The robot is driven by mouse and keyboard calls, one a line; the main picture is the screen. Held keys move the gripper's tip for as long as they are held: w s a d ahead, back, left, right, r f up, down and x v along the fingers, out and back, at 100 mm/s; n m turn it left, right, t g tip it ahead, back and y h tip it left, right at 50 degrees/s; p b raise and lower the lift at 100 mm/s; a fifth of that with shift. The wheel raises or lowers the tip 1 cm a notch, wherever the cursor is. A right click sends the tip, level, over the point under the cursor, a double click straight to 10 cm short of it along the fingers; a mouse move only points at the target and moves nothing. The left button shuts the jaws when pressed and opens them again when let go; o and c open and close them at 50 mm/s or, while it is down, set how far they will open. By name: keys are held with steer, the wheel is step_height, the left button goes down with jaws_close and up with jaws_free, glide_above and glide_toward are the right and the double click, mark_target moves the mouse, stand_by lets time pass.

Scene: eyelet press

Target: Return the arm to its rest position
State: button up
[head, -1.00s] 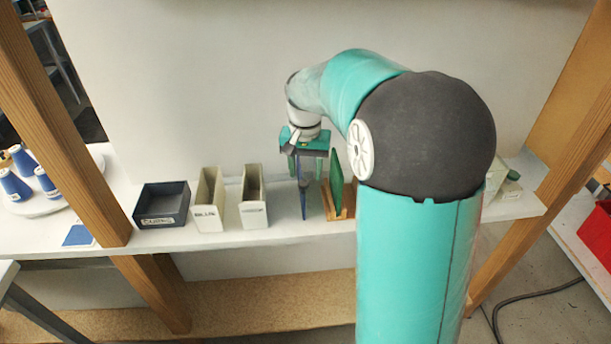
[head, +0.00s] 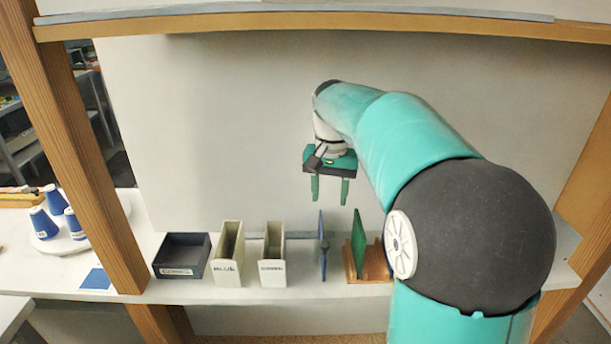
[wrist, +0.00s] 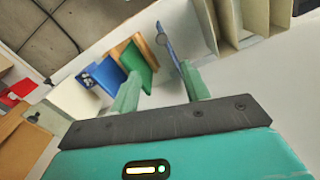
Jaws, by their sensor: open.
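My gripper (head: 330,200) hangs in the air above the shelf, its two green fingers apart with nothing between them. My arm reaches in from the right, bent at the elbow. In the wrist view the open fingers (wrist: 160,75) also show empty. A thin blue upright piece (head: 322,250) stands on the shelf below the gripper, apart from it. It shows in the wrist view (wrist: 172,42) beyond the fingertips. A green panel (head: 358,248) stands in a wooden rack (head: 374,265) to its right.
Two cream upright bins (head: 228,255) and a dark tray (head: 181,257) stand left on the white shelf (head: 215,292). Blue cones (head: 45,222) sit farther left. Wooden posts (head: 75,140) flank the bay, and an upper shelf edge (head: 320,27) crosses the top. The air around the gripper is clear.

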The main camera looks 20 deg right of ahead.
steer(key=s+a+f+n+t, duration=0.1)
steer(key=s+a, duration=0.4)
steer(key=s, duration=0.6)
steer(key=s+a+f+n+t, duration=0.2)
steer(key=s+a+n+t, duration=0.2)
steer(key=s, duration=0.8)
steer(key=shift+a+n+t, duration=0.3)
steer(key=shift+a+n, duration=0.3)
steer(key=shift+n, duration=0.2)
steer(key=shift+d, duration=0.1)
